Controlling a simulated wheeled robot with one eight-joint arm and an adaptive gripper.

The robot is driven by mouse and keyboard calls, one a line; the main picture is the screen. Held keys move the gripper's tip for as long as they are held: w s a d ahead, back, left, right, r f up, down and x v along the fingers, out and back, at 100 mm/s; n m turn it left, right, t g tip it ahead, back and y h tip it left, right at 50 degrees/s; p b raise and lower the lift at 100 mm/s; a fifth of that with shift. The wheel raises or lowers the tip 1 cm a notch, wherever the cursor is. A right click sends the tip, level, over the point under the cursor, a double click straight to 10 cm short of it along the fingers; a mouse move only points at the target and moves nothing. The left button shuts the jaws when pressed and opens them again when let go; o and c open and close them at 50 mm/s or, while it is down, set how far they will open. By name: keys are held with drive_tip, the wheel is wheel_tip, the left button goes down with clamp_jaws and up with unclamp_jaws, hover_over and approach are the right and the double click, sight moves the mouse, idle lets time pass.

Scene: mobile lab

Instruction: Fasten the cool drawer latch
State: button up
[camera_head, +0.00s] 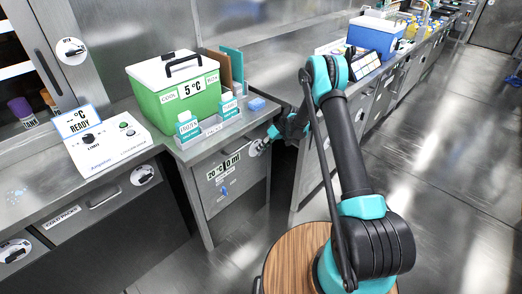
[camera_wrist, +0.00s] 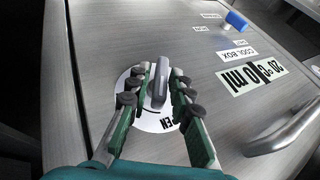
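The latch is a grey turning lever (camera_wrist: 160,82) on a white disc (camera_wrist: 137,84) on a metal drawer front (camera_wrist: 105,40). The lever runs roughly up and down in the wrist view. Part of a word ending in "EN" shows on the disc below it; the rest is hidden. My gripper (camera_wrist: 161,77) is open, with one finger on each side of the lever and small gaps seeming to remain. In the head view my gripper (camera_head: 266,142) is at the upper right of the drawer front (camera_head: 245,178), which bears a "20 °C 0 ml" label and looks closed.
A bar handle (camera_wrist: 285,130) and a "COOL BOX" label (camera_wrist: 237,53) are on the same front. A green cool box (camera_head: 186,100) reading 5 °C stands on the counter above, behind a small rack (camera_head: 213,127). A blue box (camera_head: 374,36) stands farther back. Open floor lies right.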

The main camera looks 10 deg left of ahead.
drive_tip(key=shift+o, duration=0.8)
